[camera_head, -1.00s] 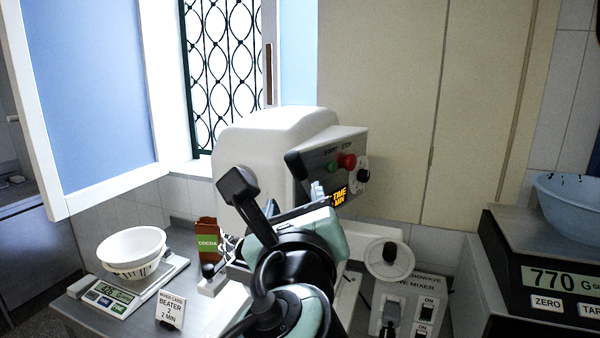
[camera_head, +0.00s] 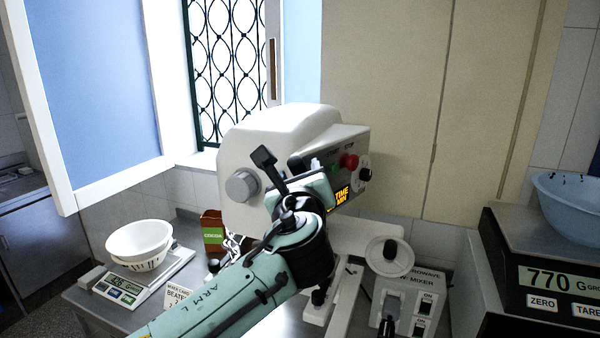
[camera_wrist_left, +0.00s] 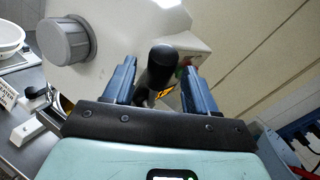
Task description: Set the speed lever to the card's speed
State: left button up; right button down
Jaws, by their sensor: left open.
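The white mixer (camera_head: 265,135) stands at the back middle, with a grey round knob (camera_head: 242,185) on its side. A black-knobbed lever, which looks like the speed lever (camera_wrist_left: 162,66), stands between the fingers of my left gripper (camera_wrist_left: 160,78) in the left wrist view. The fingers are apart, one on each side; I see no clear contact. In the head view my left gripper (camera_head: 290,172) is close to the mixer's front and covers part of the panel. The card (camera_head: 177,296) is partly hidden behind my left arm; "BEATE" shows.
A red button (camera_head: 349,161) and an orange display (camera_head: 341,195) are right of the gripper. A scale with a white bowl (camera_head: 139,240) and a cocoa pack (camera_head: 212,230) are left. A control box (camera_head: 400,300) and a scale with a blue bowl (camera_head: 570,205) are right.

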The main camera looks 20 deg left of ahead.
jog(key=shift+s, duration=0.1)
